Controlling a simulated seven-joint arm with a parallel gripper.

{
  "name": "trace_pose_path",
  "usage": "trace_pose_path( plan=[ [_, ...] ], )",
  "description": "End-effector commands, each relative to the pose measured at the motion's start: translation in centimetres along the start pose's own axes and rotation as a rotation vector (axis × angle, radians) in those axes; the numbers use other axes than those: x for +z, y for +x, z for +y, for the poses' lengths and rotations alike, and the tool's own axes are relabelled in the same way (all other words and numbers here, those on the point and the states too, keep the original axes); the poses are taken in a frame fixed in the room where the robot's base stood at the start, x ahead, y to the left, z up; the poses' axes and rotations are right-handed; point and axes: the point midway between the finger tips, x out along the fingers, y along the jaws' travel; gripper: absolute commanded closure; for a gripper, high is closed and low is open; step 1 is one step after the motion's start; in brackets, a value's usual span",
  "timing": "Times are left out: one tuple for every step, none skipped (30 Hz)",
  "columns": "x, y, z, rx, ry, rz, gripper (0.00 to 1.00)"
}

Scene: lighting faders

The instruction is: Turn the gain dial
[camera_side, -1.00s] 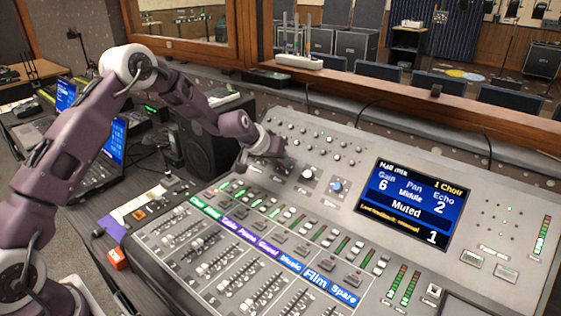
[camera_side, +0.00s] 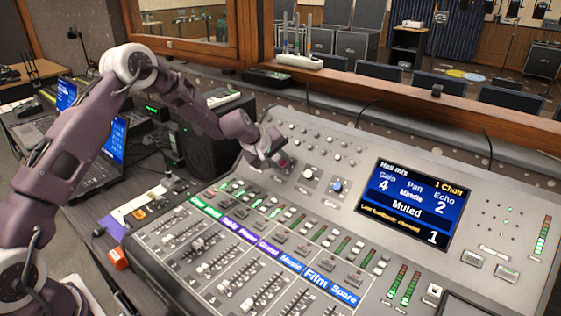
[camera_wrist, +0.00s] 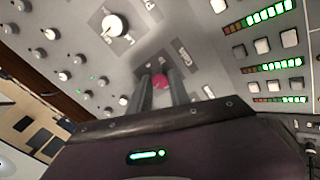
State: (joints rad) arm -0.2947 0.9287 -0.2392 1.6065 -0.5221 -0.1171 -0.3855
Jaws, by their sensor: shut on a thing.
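The gain dial is a small pink-red knob (camera_wrist: 160,81) between the two fingers in the wrist view. In the side view only a reddish bit of it shows by the fingertips, the rest hidden. My gripper (camera_side: 280,162) is shut on this knob, and its fingers (camera_wrist: 160,92) lie on both sides of it. The mixing console's screen (camera_side: 410,204) reads Gain 4, Pan Middle, Echo 2, Muted, 1 Choir.
A white knob (camera_side: 308,173) and a blue knob (camera_side: 336,186) stand to the right of my gripper. Small grey knobs (camera_side: 318,134) fill the panel behind. Fader strips (camera_side: 225,262) lie in front. A black speaker (camera_side: 205,150) stands left of the console.

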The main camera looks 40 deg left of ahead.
Motion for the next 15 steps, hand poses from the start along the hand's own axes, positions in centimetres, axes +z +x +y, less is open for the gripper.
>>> trace_pose_path(
  plan=[
    [-0.06, -0.04, 0.05, 0.001, -0.021, 0.001, 1.0],
    [-0.06, -0.04, 0.05, 0.001, -0.034, 0.001, 1.0],
    [-0.06, -0.04, 0.05, 0.0, -0.05, 0.001, 1.0],
    [-0.06, -0.04, 0.05, 0.0, -0.06, 0.001, 1.0],
    [-0.06, -0.04, 0.04, 0.0, -0.068, 0.001, 1.0],
    [-0.07, -0.04, 0.04, 0.0, -0.078, 0.002, 1.0],
    [-0.07, -0.04, 0.04, 0.0, -0.085, 0.002, 1.0],
    [-0.07, -0.04, 0.04, 0.0, -0.092, 0.002, 1.0],
    [-0.08, -0.04, 0.04, 0.0, -0.099, 0.002, 1.0],
    [-0.08, -0.04, 0.03, 0.0, -0.103, 0.002, 1.0],
    [-0.08, -0.04, 0.03, 0.0, -0.107, 0.002, 1.0],
    [-0.08, -0.04, 0.03, 0.0, -0.11, 0.002, 1.0],
    [-0.08, -0.04, 0.03, -0.001, -0.112, 0.002, 1.0],
    [-0.08, -0.04, 0.03, -0.001, -0.114, 0.002, 1.0],
    [-0.08, -0.04, 0.03, -0.001, -0.115, 0.002, 1.0]
  ],
)
